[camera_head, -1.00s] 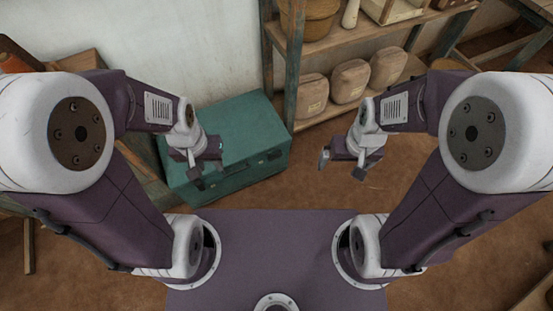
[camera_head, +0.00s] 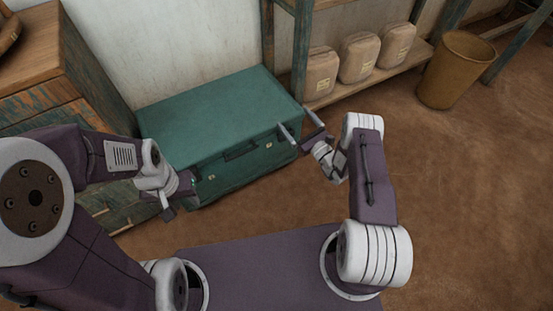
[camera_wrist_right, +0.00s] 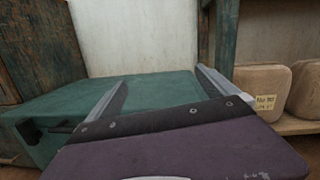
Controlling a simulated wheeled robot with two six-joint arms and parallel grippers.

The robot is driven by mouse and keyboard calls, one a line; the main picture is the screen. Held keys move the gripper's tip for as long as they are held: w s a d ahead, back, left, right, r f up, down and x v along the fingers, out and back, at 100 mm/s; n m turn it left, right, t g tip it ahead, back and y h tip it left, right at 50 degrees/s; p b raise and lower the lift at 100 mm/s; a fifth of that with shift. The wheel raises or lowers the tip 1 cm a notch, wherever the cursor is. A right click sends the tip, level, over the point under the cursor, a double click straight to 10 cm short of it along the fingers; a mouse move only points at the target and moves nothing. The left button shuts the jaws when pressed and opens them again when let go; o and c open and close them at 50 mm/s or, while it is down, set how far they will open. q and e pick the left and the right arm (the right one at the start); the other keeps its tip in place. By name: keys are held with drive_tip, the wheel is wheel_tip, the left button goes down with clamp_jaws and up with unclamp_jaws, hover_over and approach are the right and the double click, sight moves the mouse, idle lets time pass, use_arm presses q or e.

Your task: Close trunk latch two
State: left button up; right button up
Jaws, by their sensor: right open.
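The green trunk (camera_head: 205,115) stands against the wall with its lid down. Its front has a dark handle (camera_head: 240,150) between a left latch (camera_head: 211,177) and a right latch (camera_head: 268,145); both are too small to tell whether they are closed. My right gripper (camera_head: 300,126) is open and empty by the trunk's right front corner. In the right wrist view, its spread fingers (camera_wrist_right: 160,90) show in front of the trunk lid (camera_wrist_right: 150,88). My left gripper (camera_head: 180,199) looks open and empty, near the trunk's left front corner.
A wooden shelf (camera_head: 330,92) with several tan sacks (camera_head: 358,57) stands right of the trunk. A worn wooden cabinet (camera_head: 40,55) is at the left. The floor (camera_head: 460,190) on the right is clear.

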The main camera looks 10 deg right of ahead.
drive_tip(key=s+d+f+m+g+h+b, duration=0.1)
drive_tip(key=s+f+b, duration=0.15)
drive_tip(key=f, duration=0.55)
drive_tip(key=s+d+f+m+h+b, duration=0.1)
drive_tip(key=s+f, duration=0.2)
drive_tip(key=f, duration=0.4)
use_arm(q)
wheel_tip(320, 180, down, 11)
drive_tip(key=b, duration=0.4)
drive_tip(key=shift+r, duration=0.2)
use_arm(e)
drive_tip(key=x, duration=0.9)
drive_tip(key=shift+w+a, duration=0.2)
drive_tip(key=shift+w, duration=0.05)
drive_tip(key=shift+r, duration=0.15)
drive_tip(key=shift+c, duration=0.4)
drive_tip(key=c, duration=1.3)
